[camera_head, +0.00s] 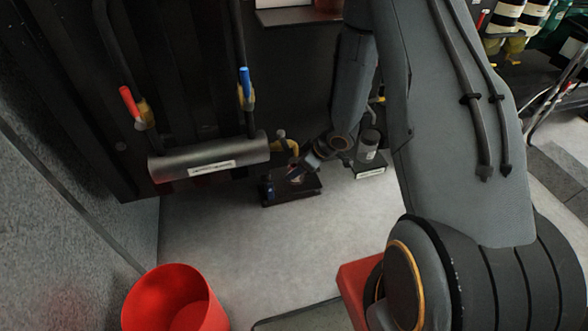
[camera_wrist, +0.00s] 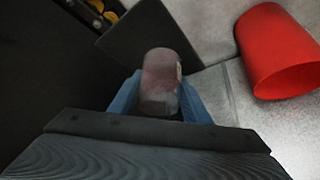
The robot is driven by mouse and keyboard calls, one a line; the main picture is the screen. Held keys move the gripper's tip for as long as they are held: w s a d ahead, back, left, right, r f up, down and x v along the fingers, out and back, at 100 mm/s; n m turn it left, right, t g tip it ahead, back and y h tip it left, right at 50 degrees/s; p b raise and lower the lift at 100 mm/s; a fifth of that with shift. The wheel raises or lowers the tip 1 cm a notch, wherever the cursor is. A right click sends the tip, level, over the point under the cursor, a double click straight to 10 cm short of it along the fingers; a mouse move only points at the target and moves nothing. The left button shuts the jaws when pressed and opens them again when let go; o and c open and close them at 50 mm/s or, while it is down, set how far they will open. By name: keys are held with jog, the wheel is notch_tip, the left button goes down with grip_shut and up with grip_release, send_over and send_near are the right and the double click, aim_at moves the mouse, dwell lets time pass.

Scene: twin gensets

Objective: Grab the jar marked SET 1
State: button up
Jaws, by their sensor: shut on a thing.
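My gripper (camera_wrist: 157,99) has its two blue fingers on either side of a clear jar (camera_wrist: 160,72) with a reddish tint, and is shut on it. Part of a pale label shows at the jar's right edge, but I cannot read it. In the head view my gripper (camera_head: 282,182) is low over a dark stand (camera_head: 304,194), and my own arm hides most of the held jar. Whether the jar touches the stand I cannot tell. A second jar (camera_head: 367,146), with a pale label, stands on another dark stand (camera_head: 370,172) to the right; its marking is too small to read.
A red bin (camera_head: 175,300) stands on the floor at the lower left; it also shows in the wrist view (camera_wrist: 275,50). Above the stands are a grey cylinder (camera_head: 208,157) and pipes with red (camera_head: 130,102) and blue handles (camera_head: 246,82). Open floor lies in front.

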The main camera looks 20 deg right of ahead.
jog(key=s+b, duration=0.2)
jog(key=s, duration=1.4)
jog(key=shift+s, duration=0.35)
jog(key=shift+s, duration=0.1)
dwell(1.0)
